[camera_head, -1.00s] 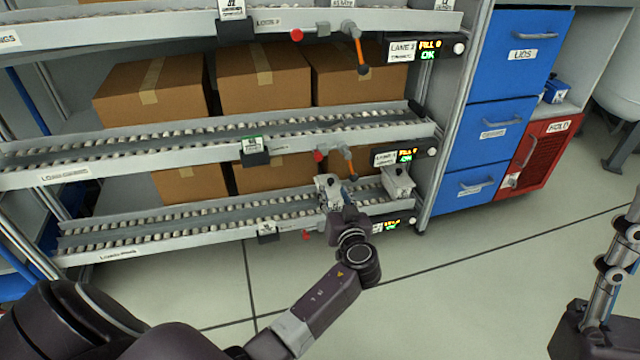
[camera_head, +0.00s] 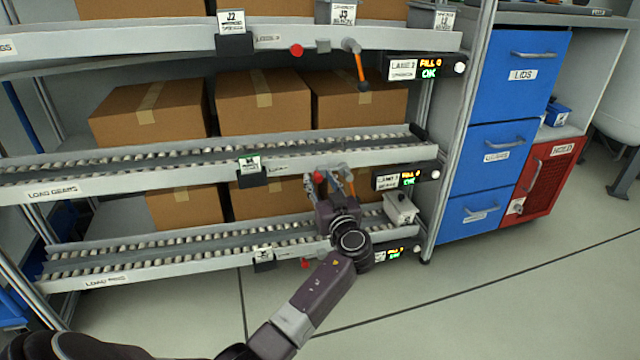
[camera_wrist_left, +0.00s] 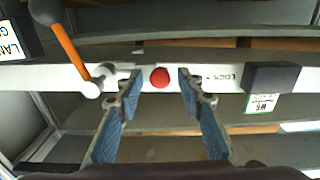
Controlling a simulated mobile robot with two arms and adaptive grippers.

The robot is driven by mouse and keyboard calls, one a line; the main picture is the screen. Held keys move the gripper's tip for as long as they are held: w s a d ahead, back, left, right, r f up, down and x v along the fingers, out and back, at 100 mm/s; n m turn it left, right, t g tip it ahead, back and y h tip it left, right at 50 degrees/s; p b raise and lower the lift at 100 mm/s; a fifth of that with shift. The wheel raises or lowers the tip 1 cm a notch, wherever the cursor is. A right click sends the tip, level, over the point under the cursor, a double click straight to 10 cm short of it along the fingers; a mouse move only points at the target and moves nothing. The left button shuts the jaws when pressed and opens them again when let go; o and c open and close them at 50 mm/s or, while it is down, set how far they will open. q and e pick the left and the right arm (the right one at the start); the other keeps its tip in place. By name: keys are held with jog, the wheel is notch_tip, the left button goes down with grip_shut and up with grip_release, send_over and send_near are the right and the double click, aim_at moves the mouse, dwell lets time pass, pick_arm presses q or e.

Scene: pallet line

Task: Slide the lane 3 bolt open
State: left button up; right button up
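My left gripper (camera_head: 328,184) is at the front rail of the middle rack level. Its fingers are open on either side of a red round knob (camera_head: 318,177). In the left wrist view the knob (camera_wrist_left: 159,77) shows between the two fingertips (camera_wrist_left: 160,84), with a gap on each side. A lever with an orange handle (camera_head: 349,183) is beside it on the same rail (camera_head: 110,182). The lane number on the sign (camera_head: 388,182) beside it is too small to read surely. My right gripper is out of view.
Another red knob (camera_head: 296,50) and orange lever (camera_head: 361,70) are on the upper rail, by a lane 2 sign (camera_head: 403,69). A lower red knob (camera_head: 305,264) is under my wrist. A grey box (camera_head: 400,208) stands right of the gripper. Blue drawers (camera_head: 490,140) are further right.

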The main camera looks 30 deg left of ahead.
pick_arm(q)
grip_shut()
dwell(0.3)
